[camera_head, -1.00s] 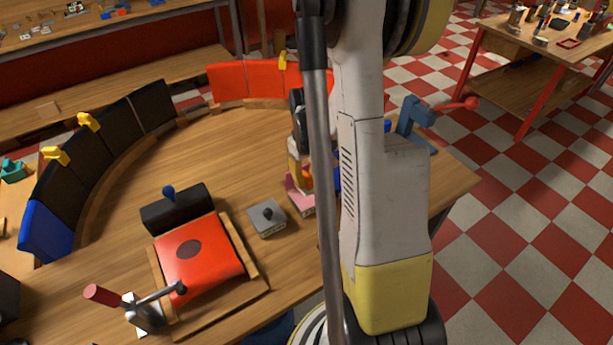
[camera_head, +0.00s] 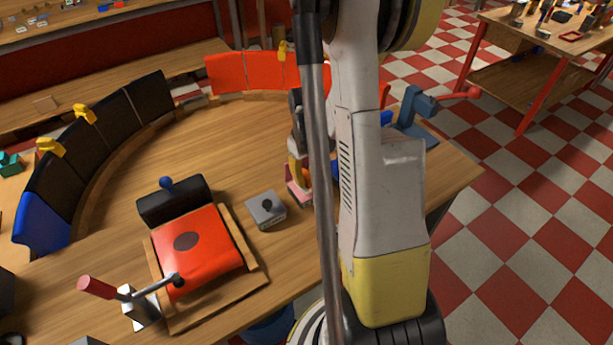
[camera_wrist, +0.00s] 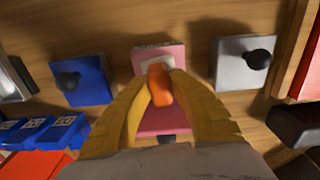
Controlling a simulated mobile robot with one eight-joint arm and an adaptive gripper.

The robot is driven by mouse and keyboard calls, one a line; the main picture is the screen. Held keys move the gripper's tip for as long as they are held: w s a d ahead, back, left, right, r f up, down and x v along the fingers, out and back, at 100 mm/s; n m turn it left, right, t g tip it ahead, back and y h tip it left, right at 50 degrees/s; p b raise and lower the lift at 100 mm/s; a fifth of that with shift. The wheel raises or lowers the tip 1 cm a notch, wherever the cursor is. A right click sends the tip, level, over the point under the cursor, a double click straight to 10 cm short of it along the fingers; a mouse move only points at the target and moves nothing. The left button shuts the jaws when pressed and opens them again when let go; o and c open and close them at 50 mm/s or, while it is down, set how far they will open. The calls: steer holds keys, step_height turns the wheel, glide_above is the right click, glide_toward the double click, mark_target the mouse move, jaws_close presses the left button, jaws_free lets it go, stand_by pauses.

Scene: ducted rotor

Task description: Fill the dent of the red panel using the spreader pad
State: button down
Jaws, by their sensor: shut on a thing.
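The red panel (camera_head: 205,264) lies in a wooden frame at the front left of the bench. A dark oval (camera_head: 187,240) on it looks like the dent. In the wrist view, my gripper (camera_wrist: 159,80) has its yellow fingers closed around an orange handle-like piece (camera_wrist: 160,88). Directly below is a pink block (camera_wrist: 165,120) with a pale patch on top. I cannot tell whether the orange piece is joined to the pink block, or which of them is the spreader pad. In the head view, my gripper (camera_head: 298,178) is partly hidden by my arm.
A grey block with a black knob (camera_head: 266,209) stands between the panel and my gripper. A blue block with a knob (camera_wrist: 82,82) is on the other side. A red-handled clamp (camera_head: 133,292) stands at the panel's front left. The bench centre is clear.

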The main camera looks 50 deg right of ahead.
mark_target(307, 174)
steer(key=shift+f+b, duration=0.55)
steer(key=shift+b, duration=0.1)
stand_by(1.3)
steer(key=shift+r, duration=0.1)
stand_by(0.4)
steer(key=shift+r+p, duration=2.35)
steer(key=shift+r, duration=1.1)
